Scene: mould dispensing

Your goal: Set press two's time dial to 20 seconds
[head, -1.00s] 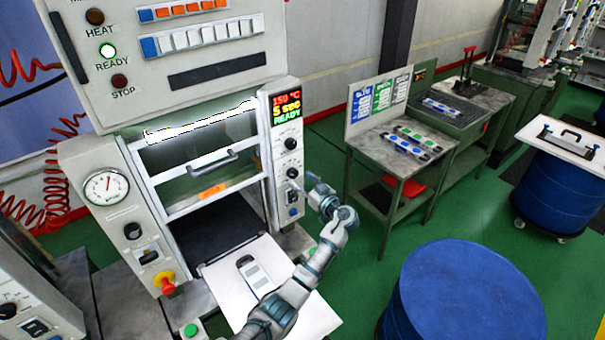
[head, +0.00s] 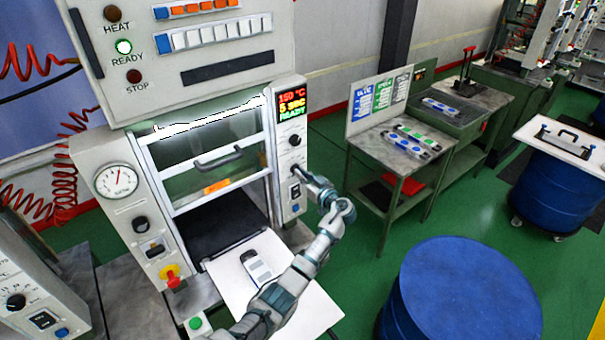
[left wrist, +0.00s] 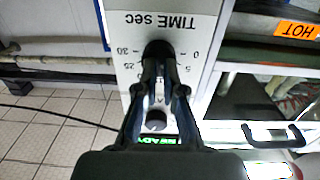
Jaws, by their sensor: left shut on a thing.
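The press (head: 190,65) has a display (head: 292,103) reading 150 °C, 5 sec and READY. The time dial (left wrist: 158,48) shows upside down in the left wrist view, under the printed words TIME sec, with scale numbers around it. My left gripper (left wrist: 160,65) is shut on this dial's dark knob, with a finger on either side. In the head view my left gripper (head: 298,174) reaches the right-hand panel and hides the dial. The knob's pointer is hidden by the fingers. My right gripper is not in view.
Another dark knob (head: 295,140) sits above the time dial, and a switch (head: 295,190) below it.

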